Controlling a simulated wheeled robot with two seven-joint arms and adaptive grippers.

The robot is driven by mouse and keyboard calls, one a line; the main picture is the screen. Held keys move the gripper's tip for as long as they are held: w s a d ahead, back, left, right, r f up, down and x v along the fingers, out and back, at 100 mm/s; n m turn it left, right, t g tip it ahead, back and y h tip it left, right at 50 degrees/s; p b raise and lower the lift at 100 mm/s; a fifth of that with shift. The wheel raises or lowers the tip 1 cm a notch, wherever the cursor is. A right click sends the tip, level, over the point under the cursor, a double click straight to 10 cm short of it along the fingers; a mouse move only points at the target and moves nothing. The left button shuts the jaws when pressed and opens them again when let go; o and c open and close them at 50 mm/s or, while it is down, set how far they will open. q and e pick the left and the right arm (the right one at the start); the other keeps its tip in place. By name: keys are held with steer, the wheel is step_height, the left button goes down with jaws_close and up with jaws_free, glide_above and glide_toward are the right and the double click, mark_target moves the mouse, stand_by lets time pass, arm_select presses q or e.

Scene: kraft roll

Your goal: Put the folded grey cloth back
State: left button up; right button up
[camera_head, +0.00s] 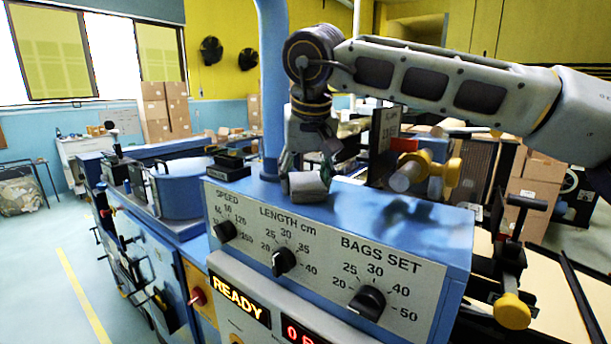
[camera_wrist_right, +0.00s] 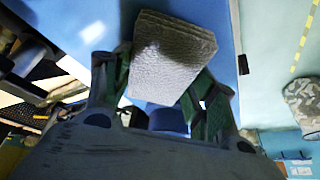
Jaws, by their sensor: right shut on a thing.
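The folded grey cloth (camera_head: 307,185) is a small thick pad at the top edge of the blue control box (camera_head: 400,218), near its left part. My right gripper (camera_head: 308,168) comes down from above and is shut on the cloth. In the right wrist view the cloth (camera_wrist_right: 172,58) sits between the two green-padded fingers (camera_wrist_right: 160,95), with the blue surface behind it. I cannot tell whether the cloth touches the box top. My left gripper is not in view.
The panel has a speed knob (camera_head: 224,230), a length knob (camera_head: 284,261) and a bags knob (camera_head: 367,302). A blue post (camera_head: 272,90) rises close behind my gripper. A roll end with a yellow knob (camera_head: 440,172) stands to the right. A blue drum (camera_head: 187,188) is at left.

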steer(key=shift+f, duration=0.1)
steer(key=o, duration=0.9)
steer(key=shift+s+r, duration=0.15)
steer(key=shift+r, duration=0.45)
steer(key=b+v, duration=0.1)
steer(key=v, duration=1)
